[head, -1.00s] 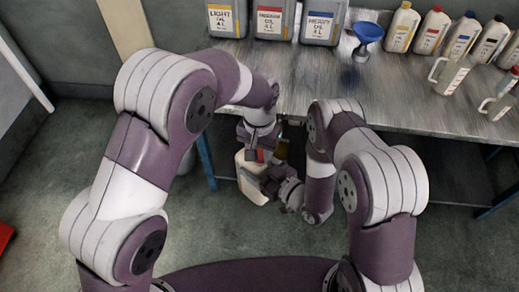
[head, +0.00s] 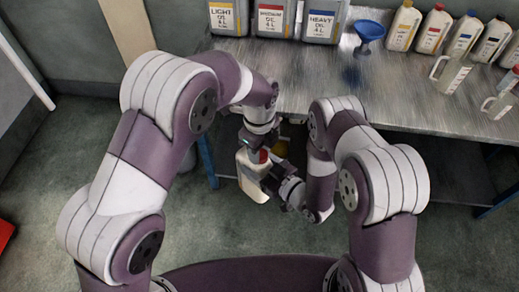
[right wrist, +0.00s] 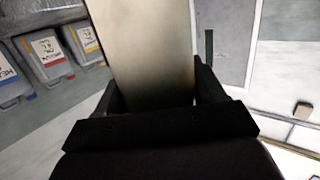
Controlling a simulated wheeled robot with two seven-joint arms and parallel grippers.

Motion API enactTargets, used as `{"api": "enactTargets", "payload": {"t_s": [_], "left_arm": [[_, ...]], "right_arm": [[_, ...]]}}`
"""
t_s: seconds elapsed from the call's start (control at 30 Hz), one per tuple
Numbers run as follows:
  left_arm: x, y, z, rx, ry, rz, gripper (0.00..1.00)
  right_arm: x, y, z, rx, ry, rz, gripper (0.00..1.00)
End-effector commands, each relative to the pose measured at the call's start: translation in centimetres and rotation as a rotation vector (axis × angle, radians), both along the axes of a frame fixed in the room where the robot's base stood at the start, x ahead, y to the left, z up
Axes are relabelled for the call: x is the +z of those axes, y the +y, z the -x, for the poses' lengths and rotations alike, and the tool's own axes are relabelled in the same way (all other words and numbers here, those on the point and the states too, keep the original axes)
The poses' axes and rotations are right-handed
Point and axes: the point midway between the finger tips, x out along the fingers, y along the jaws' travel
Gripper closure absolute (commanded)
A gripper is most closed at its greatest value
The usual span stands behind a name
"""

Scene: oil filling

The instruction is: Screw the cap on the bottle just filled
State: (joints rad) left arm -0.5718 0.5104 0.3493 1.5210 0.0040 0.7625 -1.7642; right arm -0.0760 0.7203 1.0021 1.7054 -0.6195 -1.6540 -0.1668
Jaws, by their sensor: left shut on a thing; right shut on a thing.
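A cream-white bottle (head: 252,184) hangs in the air in front of the table, tilted in the head view. A red cap (head: 263,156) shows at its top, partly hidden by my left gripper. My left gripper (head: 258,153) reaches down from above and is shut on the cap. My right gripper (head: 266,181) is shut on the bottle's body from the right side. In the right wrist view the bottle (right wrist: 142,55) fills the space between the dark fingers. I cannot tell how far the cap sits on the thread.
The metal table (head: 420,95) stands beyond the arms. On it are several grey oil canisters (head: 270,20), a blue funnel (head: 368,33), measuring jugs (head: 449,77) and a row of capped bottles (head: 433,30).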

Motion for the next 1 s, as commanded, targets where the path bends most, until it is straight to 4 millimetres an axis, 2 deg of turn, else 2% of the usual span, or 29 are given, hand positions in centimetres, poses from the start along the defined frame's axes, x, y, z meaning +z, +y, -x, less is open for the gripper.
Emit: {"api": "enactTargets", "payload": {"t_s": [0.1, 0.2, 0.3, 0.4, 0.73, 0.77, 0.8, 0.83, 1.0], "left_arm": [[0.02, -0.20, -0.18, -0.473, -0.002, 0.002, 0.90], [-0.01, -0.38, -0.22, -0.827, -0.003, 0.003, 0.90], [0.01, -0.53, -0.20, -1.081, -0.004, 0.001, 0.90], [-0.03, -0.60, -0.16, -1.221, -0.003, -0.001, 0.90], [0.01, -0.65, -0.17, -1.266, -0.005, -0.002, 0.90], [0.01, -0.65, -0.17, -1.265, -0.005, -0.002, 0.53], [0.01, -0.65, -0.16, -1.265, -0.005, -0.002, 0.40], [0.01, -0.65, -0.16, -1.265, -0.004, -0.001, 0.37], [-0.02, -0.63, -0.14, -1.264, -0.003, -0.001, 0.37]], "right_arm": [[0.03, 0.00, 0.00, 0.000, -0.001, -0.001, 1.00], [0.03, 0.00, 0.00, 0.000, -0.001, -0.001, 1.00], [0.02, 0.00, 0.01, 0.000, -0.001, -0.001, 1.00], [0.02, 0.00, 0.02, 0.000, 0.000, 0.000, 1.00], [0.01, 0.00, 0.03, 0.001, 0.000, 0.000, 1.00], [0.01, 0.01, 0.03, 0.001, 0.000, 0.000, 1.00], [0.01, 0.01, 0.03, 0.001, 0.000, 0.000, 1.00], [0.01, 0.00, 0.03, 0.000, 0.000, 0.000, 1.00], [0.04, 0.00, 0.00, 0.000, -0.001, -0.001, 1.00]]}}
